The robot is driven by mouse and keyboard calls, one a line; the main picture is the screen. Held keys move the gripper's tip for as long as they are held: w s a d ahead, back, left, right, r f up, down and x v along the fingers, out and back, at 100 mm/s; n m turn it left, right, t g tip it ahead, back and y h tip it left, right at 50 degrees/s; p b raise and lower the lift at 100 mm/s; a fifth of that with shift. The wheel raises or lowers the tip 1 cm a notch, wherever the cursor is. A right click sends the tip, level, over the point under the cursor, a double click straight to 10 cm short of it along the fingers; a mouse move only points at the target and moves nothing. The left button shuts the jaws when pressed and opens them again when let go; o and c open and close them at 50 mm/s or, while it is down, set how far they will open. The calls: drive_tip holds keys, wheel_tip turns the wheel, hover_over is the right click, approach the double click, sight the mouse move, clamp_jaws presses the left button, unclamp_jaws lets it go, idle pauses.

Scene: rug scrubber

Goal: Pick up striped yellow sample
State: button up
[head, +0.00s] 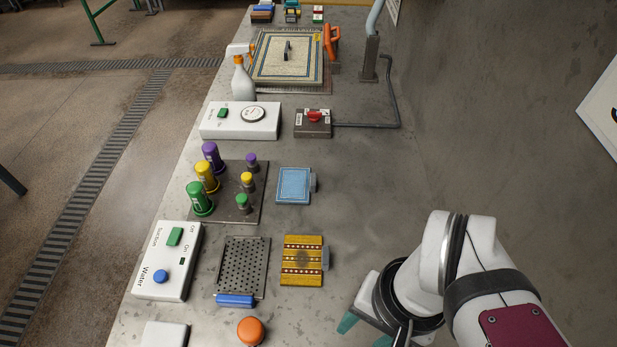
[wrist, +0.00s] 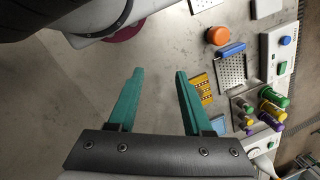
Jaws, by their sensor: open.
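The striped yellow sample (head: 303,252) lies flat on the grey bench in the head view, right of the perforated metal plate. It has yellow and dark red bands, a dark stain in the middle and a grey tab on its right edge. In the wrist view the striped yellow sample (wrist: 203,89) shows just right of the right finger, partly hidden by it. My gripper (wrist: 158,72) has its two green fingers spread wide with nothing between them. In the head view my gripper (head: 368,326) is at the lower right, apart from the sample, with its fingers partly cut off or hidden.
A light blue sample (head: 294,185) lies beyond the yellow one. The perforated plate (head: 242,265) with a blue bar, an orange knob (head: 251,331) and a white suction/water panel (head: 166,262) are to the left. Capped bottles (head: 205,178) stand farther back. Bench right of the samples is clear.

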drive_tip(key=shift+o, duration=0.5)
